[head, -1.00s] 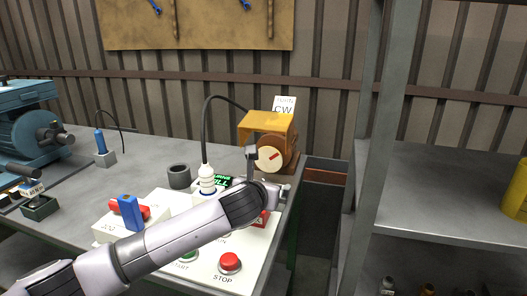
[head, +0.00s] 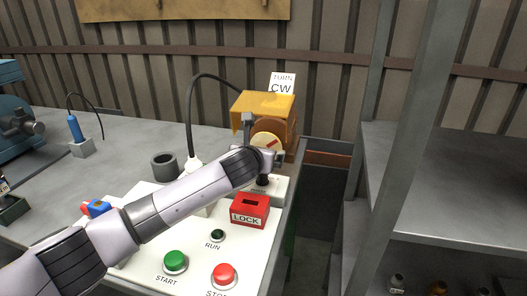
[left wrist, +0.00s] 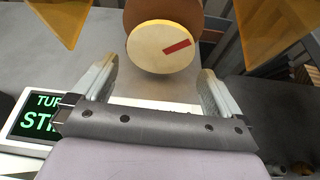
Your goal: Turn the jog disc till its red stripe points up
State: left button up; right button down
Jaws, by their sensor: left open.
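The jog disc (left wrist: 163,47) is a cream round face on a brown drum (left wrist: 150,10). Its red stripe (left wrist: 177,46) lies off centre and points right and slightly up in the left wrist view. In the head view the disc (head: 268,139) sits under an orange hood (head: 263,106) and is partly covered by my gripper. My left gripper (left wrist: 157,70) is open and empty, its fingers to either side just short of the disc. Whether a finger touches it I cannot tell. My right gripper is not in view.
A "TURN CW" card (head: 282,83) stands behind the hood, whose edges flank the disc. Below are a red LOCK block (head: 250,211), a green START button (head: 175,261) and a red button (head: 224,274). A green-lit display (left wrist: 38,118) is at left in the wrist view.

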aim_at(268, 144)
pick_arm(q)
jog(key=shift+b+x, duration=0.4)
jog(key=shift+x, duration=1.5)
jog(key=c, duration=0.7)
